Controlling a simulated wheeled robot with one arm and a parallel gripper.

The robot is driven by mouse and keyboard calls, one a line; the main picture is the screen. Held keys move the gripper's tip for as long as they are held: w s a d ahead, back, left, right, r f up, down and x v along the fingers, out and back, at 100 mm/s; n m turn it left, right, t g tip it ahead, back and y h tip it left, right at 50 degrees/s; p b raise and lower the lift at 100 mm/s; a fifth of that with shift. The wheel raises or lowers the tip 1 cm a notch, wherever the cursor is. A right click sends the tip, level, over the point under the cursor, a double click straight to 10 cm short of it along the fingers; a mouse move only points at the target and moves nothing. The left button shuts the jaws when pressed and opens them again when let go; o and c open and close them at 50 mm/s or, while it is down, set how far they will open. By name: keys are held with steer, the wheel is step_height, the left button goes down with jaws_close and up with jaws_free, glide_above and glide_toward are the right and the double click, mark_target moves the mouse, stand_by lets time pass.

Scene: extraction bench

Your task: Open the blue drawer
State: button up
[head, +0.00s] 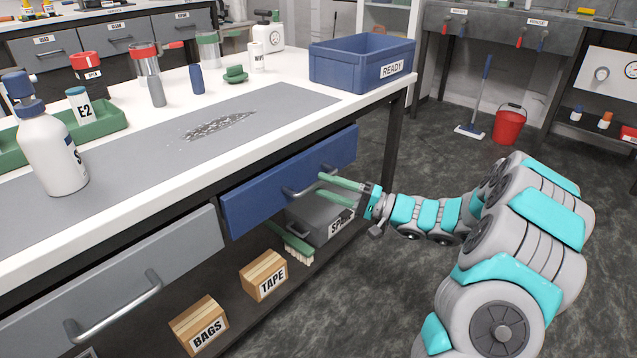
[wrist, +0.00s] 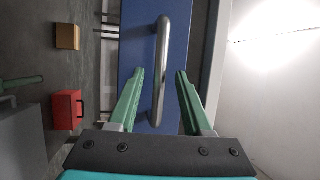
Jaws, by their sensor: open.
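The blue drawer (head: 262,195) is under the front edge of the white bench and looks shut. Its metal bar handle (head: 291,192) is on the middle of its front. My gripper (head: 320,185) is open and empty, with its two green fingers pointing at the handle from the right. In the wrist view the handle (wrist: 161,60) runs up and down the picture between the two open fingers, against the blue front (wrist: 137,40). No grip on the bar shows. Whether the fingertips reach past the bar is hard to tell.
A grey drawer (head: 190,243) with its own handle is to the left. Below are a grey box (head: 310,222), a brush (head: 298,252), a TAPE box (head: 262,277) and a BAGS box (head: 197,325). A blue READY crate (head: 345,72) stands on the bench. The floor in front is clear.

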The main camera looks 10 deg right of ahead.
steer(key=shift+x, duration=1.3)
jaws_close()
stand_by(0.5)
